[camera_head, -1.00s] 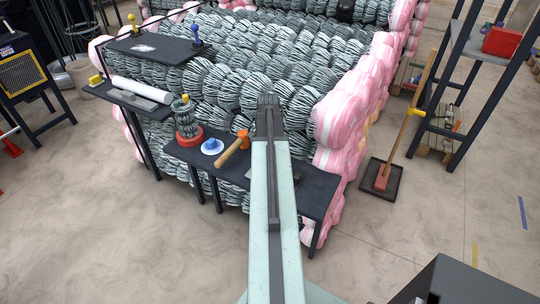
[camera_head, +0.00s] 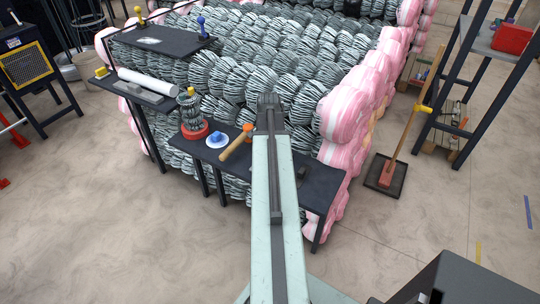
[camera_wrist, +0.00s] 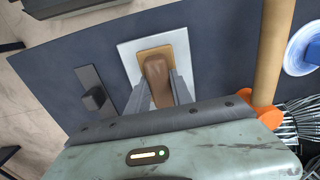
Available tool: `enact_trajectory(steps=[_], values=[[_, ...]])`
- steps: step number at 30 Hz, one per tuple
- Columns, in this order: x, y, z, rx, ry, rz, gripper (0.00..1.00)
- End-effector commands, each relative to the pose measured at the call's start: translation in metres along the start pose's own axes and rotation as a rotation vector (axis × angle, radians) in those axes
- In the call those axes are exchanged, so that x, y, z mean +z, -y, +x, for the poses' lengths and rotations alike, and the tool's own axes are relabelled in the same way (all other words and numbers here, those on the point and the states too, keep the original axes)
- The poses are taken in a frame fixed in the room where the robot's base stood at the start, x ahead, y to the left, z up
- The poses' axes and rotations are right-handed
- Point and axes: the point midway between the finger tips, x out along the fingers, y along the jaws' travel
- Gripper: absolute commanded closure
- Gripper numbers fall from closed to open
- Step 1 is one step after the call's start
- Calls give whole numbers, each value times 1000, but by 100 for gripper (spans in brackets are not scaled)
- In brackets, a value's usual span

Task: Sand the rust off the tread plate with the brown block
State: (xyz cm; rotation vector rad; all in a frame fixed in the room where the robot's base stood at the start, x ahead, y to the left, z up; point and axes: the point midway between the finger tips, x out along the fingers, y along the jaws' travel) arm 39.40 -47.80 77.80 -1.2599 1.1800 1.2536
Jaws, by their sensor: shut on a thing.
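In the wrist view a brown block (camera_wrist: 157,77) with a tan base stands on a pale grey square plate (camera_wrist: 128,57), which looks like the tread plate. My gripper (camera_wrist: 157,86) has a finger on each side of the block and is shut on it. The block's base lies over the plate and seems to touch it. The block hides the plate's middle, and my wrist hides its near edge. I can make out no clear rust on the part that shows. In the head view my arm hides the plate and the block.
The plate lies on a dark bench (camera_head: 318,188). A dark tool with a knob (camera_wrist: 92,95) lies to its left in the wrist view. Striped coils stand behind the bench.

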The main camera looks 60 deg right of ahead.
Motion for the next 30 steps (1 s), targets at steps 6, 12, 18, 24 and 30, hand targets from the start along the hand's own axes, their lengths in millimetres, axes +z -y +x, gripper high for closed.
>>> enact_trajectory(steps=[6, 12, 18, 24, 30], values=[[-3, 1, 0, 1, 10, -2, 100], [-12, 1, -1, 0, 7, -2, 100], [-20, 1, 0, 0, 5, 0, 100], [-28, 0, 1, 0, 4, -1, 100], [-37, 0, -1, 0, 3, 0, 100]])
